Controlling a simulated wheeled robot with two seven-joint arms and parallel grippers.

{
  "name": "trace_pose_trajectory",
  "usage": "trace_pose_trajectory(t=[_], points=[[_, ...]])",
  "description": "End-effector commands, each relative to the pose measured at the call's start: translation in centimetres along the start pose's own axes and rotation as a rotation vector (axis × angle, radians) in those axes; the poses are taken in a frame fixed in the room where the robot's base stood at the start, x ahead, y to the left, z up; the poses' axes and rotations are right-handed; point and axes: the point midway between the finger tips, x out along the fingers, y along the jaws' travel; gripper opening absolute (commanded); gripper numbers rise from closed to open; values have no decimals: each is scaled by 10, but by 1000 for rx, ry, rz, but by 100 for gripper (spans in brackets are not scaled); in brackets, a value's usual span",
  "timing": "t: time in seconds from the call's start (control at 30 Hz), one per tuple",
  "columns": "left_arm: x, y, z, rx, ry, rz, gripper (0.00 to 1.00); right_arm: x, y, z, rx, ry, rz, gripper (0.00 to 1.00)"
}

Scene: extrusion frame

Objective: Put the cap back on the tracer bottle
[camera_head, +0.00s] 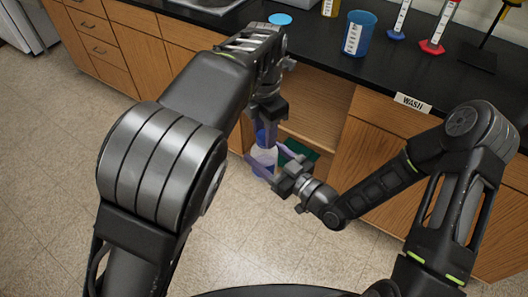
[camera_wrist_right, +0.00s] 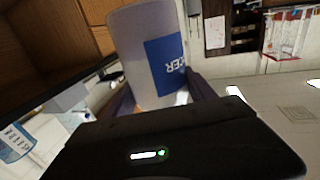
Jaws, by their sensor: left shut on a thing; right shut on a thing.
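The white tracer bottle (camera_head: 264,158) is held in front of the open cabinet below the bench. My right gripper (camera_head: 272,162) is shut on its body from the right. In the right wrist view the bottle (camera_wrist_right: 130,50) stands between the two fingers (camera_wrist_right: 163,95), its blue label with upside-down letters "CER" in sight. My left gripper (camera_head: 264,124) points down over the bottle's top and is shut on a blue cap (camera_head: 261,136). The cap is at or just above the bottle's mouth; the fingers hide whether they touch.
The black bench (camera_head: 330,65) carries a blue beaker (camera_head: 357,35), a blue-based cylinder (camera_head: 397,30), a red-based cylinder (camera_head: 434,42) and a blue disc (camera_head: 280,19). A "WASH" label (camera_head: 412,102) is on its front edge. A green item (camera_head: 302,150) lies in the open cabinet (camera_head: 312,100).

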Motion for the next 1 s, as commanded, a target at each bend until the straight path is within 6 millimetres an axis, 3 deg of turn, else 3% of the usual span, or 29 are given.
trace_pose_trajectory(t=[0.27, 0.6, 0.77, 1.0], points=[[0, 0, 0, 0, 0, 1, 0, 0, 0, 0, 0, 1, 0, 0], [0, 0, 0, 67, -1, -2, 0, 0, 0, 0, 0, 1, 0, 0], [0, 1, -1, 383, -3, -4, 0, 0, 0, -1, 0, 1, 0, 0], [1, 1, 0, 1126, -4, -2, 0, 0, 0, -1, 0, 2, 0, 0]])
